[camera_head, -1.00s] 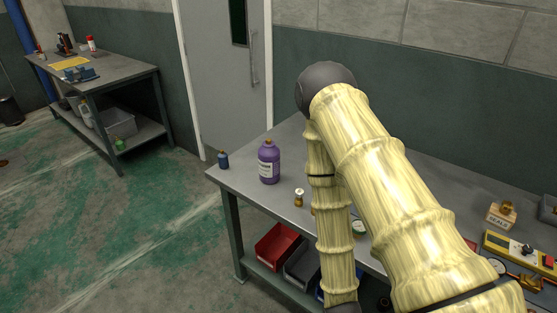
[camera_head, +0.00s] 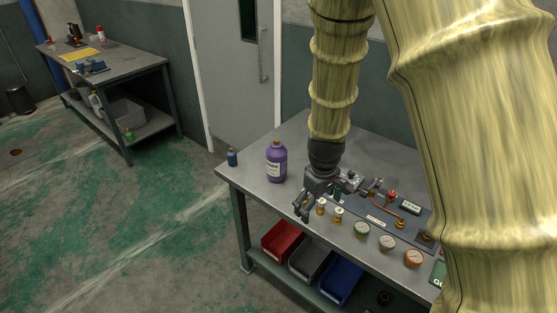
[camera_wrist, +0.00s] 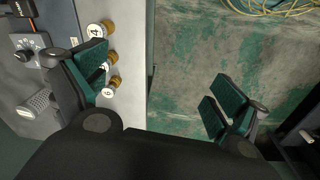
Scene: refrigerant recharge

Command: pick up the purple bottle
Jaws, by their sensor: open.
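The purple bottle (camera_head: 276,163) stands upright near the left end of the grey workbench (camera_head: 258,184), with a pale label and a brownish cap. My gripper (camera_head: 304,212) is at the bench's front edge, to the right of the bottle and apart from it. In the wrist view my gripper (camera_wrist: 160,88) has its green-padded fingers spread wide, with nothing between them. The bottle does not show in the wrist view.
Small brass fittings (camera_head: 338,215), gauges (camera_head: 387,242) and a manifold panel (camera_head: 400,212) lie close to the right of my gripper. Bins (camera_head: 282,240) sit on the lower shelf.

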